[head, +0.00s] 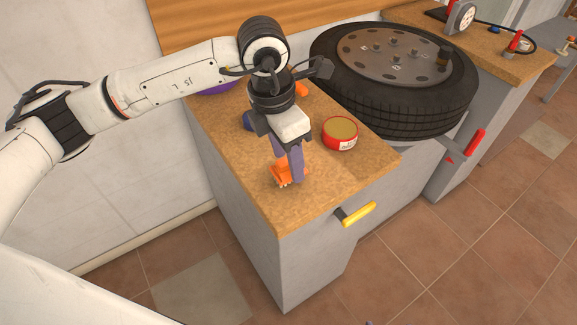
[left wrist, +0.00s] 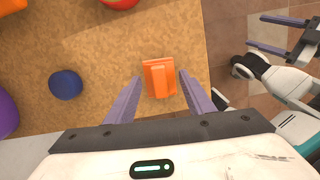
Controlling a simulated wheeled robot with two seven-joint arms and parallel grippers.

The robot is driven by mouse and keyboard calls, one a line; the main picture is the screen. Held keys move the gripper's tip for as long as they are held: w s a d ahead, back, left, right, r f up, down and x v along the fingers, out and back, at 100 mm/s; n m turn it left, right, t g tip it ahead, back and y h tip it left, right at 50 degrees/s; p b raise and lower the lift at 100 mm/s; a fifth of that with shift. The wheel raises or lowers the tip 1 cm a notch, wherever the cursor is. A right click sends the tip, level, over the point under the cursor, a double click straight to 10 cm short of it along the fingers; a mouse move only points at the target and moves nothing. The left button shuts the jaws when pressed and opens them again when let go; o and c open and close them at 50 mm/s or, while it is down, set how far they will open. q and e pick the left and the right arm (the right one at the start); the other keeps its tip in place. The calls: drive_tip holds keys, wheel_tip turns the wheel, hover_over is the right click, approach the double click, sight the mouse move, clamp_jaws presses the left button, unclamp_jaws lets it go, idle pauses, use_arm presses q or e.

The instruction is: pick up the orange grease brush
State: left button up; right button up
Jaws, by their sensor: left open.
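The orange grease brush (head: 280,176) lies on the wooden top of the cabinet, close to its front left edge. My left gripper (head: 289,172) points down over it, with its purple fingers partly covering the brush in the head view. In the left wrist view the brush (left wrist: 159,78) sits between the two open fingers, with a gap on each side. I cannot tell how far the fingertips are above the worktop. My right gripper (left wrist: 282,34) shows at the upper right of the left wrist view, open and empty, away from the cabinet.
A red tin (head: 340,134) stands right of my left gripper. A blue object (left wrist: 65,84) and a purple one (left wrist: 5,113) lie to the brush's left in the wrist view. A large tyre (head: 395,75) fills the back right. The front corner of the worktop (head: 340,185) is clear.

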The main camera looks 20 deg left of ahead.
use_arm(q)
drive_tip(key=shift+w+d+f, duration=0.1)
drive_tip(key=shift+f, duration=0.65)
drive_tip(key=c, duration=1.1)
wheel_tip(320, 180, up, 10)
drive_tip(key=shift+r, duration=0.1)
drive_tip(key=shift+c, duration=0.2)
drive_tip(key=o, duration=0.5)
drive_tip(key=c, duration=0.4)
